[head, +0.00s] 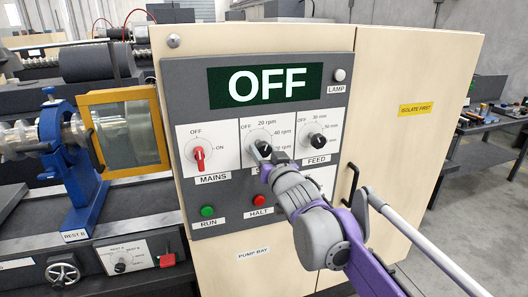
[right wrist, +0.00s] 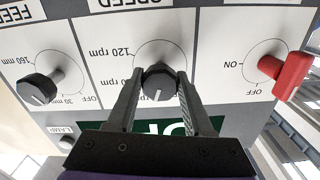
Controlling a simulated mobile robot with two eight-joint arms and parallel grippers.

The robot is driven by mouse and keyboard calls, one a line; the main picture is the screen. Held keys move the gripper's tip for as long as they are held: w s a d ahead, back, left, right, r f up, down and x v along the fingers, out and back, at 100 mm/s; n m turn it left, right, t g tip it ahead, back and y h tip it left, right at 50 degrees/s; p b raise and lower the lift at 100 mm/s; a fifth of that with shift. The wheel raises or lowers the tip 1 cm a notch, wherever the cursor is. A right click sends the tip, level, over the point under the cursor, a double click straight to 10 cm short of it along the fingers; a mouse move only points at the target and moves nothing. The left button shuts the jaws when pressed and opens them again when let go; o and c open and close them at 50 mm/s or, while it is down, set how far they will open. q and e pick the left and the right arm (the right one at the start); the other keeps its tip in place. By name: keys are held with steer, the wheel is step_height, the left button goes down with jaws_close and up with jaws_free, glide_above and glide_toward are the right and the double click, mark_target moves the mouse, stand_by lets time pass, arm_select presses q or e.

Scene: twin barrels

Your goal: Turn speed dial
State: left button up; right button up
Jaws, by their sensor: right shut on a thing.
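The speed dial is a round black knob with a white pointer line, on a white plate in the middle of the grey control panel (head: 225,222). My right gripper (head: 268,152) reaches it from the lower right and hides part of its plate and label. In the right wrist view, which is upside down, the speed dial (right wrist: 160,84) sits between the two fingers of my right gripper (right wrist: 160,76), shut on its sides. Its pointer line faces the display side. The display (head: 268,86) reads OFF. My left gripper is not in view.
The red mains switch (head: 198,157) is left of the speed dial and the black feed dial (head: 318,141) is right of it. The green run button (head: 207,211) and red halt button (head: 260,200) are below. A black door handle (head: 349,184) stands out at the right.

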jaws_close()
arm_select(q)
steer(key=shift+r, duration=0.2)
arm_select(e)
steer(key=shift+n, duration=0.3)
steer(key=n+p, duration=0.2)
steer(key=n, duration=0.1)
steer(key=shift+r+n, duration=0.1)
steer(key=shift+n, duration=0.2)
steer(key=n+p, duration=0.1)
steer(key=n, duration=0.2)
steer(key=shift+p, duration=0.35)
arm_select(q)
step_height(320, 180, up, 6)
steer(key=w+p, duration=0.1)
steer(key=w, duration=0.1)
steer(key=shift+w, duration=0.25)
arm_select(e)
steer(key=shift+n, duration=1.4)
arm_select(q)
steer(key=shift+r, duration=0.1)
